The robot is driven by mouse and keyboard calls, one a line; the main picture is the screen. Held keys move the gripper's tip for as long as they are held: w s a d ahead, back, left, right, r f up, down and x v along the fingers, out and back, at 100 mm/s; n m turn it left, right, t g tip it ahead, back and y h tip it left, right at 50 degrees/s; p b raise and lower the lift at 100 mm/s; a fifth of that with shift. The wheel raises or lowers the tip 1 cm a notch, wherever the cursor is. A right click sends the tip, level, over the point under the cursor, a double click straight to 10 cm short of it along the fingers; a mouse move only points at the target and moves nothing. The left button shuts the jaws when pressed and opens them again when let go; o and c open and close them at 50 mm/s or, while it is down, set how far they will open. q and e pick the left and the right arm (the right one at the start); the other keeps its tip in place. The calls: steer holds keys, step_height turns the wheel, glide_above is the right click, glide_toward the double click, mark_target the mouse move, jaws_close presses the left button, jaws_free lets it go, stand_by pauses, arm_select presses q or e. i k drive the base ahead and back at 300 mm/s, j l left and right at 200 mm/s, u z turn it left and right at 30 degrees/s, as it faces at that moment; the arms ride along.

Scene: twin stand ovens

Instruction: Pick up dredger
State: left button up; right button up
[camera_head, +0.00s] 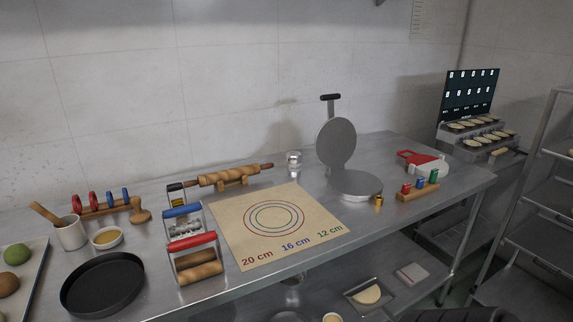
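The dredger appears to be the small silver shaker (294,158) standing upright at the back of the steel table, close to the wall. It stands between the rolling pin (229,177) on its wooden rest and the open round press (354,184). Its near side looks unobstructed. Its fine details are too small to make out.
A mat with printed circles (232,238) lies in front of it. Red and blue handled rollers (191,240), a black pan (102,284) and a utensil cup (71,233) stand left. A wooden rack of colored pieces (418,191) stands right. A shelf rack (535,205) borders the right.

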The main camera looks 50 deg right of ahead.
mark_target(294, 159)
steer(key=z, duration=1.75)
